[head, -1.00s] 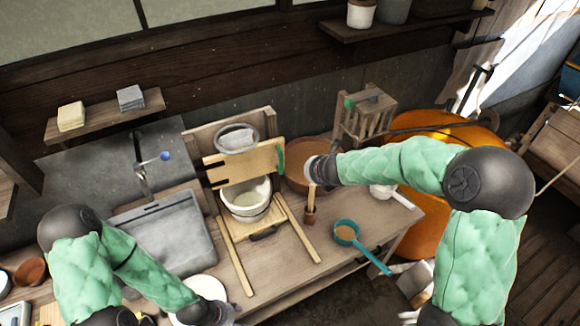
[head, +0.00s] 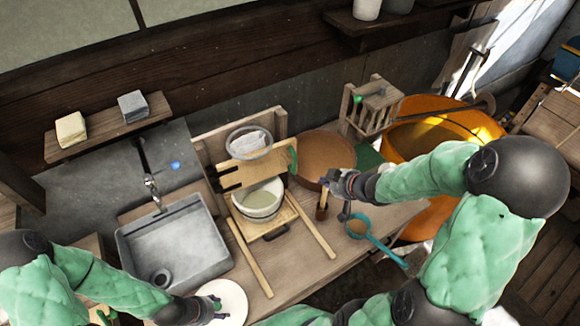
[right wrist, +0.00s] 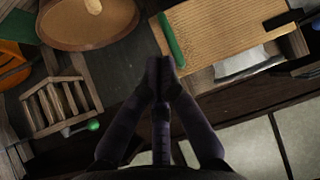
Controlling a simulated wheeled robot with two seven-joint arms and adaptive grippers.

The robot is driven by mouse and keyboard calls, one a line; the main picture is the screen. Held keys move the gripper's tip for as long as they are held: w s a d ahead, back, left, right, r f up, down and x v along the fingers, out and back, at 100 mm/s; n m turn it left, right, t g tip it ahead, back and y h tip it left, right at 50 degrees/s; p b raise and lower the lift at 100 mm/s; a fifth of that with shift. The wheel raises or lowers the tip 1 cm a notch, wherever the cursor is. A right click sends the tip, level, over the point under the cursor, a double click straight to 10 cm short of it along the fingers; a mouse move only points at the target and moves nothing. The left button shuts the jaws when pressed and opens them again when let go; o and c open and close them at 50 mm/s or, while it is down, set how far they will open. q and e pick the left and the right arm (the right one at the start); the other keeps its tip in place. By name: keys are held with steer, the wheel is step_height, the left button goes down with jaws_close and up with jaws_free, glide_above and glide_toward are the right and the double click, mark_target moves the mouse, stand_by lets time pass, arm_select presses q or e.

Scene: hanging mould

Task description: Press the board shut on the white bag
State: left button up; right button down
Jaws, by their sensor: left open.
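The light wooden board (head: 243,176) with a green end (head: 293,157) is tilted above a white bowl. It also shows in the right wrist view (right wrist: 232,42), with its green strip toward my fingers. The white bag (head: 248,144) sits behind the board's upper edge, in a round clear rim; a pale patch beside the board in the right wrist view (right wrist: 240,62) looks like it. My right gripper (head: 332,180) is right of the board, apart from it; its fingertips (right wrist: 164,68) come together with nothing seen between them. My left gripper (head: 218,308) is open by a white plate.
The white bowl (head: 258,204) stands under the board, between two wooden rails. A sink (head: 175,250) is left, a wooden crate (head: 372,105) behind.

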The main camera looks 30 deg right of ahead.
arm_select(q)
step_height(320, 180, down, 4)
steer(key=b, duration=0.3)
steer(key=shift+r+b, duration=0.2)
steer(key=shift+b, duration=0.15)
arm_select(e)
glide_toward(295, 170)
step_height(295, 170, down, 4)
steer(key=w, duration=0.2)
steer(key=shift+w+a+r, duration=0.1)
steer(key=shift+w+a, duration=0.05)
steer(key=shift+w, duration=0.35)
steer(key=shift+w+a, duration=0.2)
steer(key=shift+w, duration=0.3)
arm_select(q)
steer(key=shift+r, duration=0.15)
arm_select(e)
steer(key=shift+w, duration=0.1)
arm_select(q)
steer(key=shift+r+p, duration=0.7)
steer(key=shift+p, duration=0.15)
steer(key=shift+r, duration=0.15)
arm_select(e)
steer(key=w, duration=0.1)
steer(key=w+d, duration=0.1)
steer(key=w, duration=0.1)
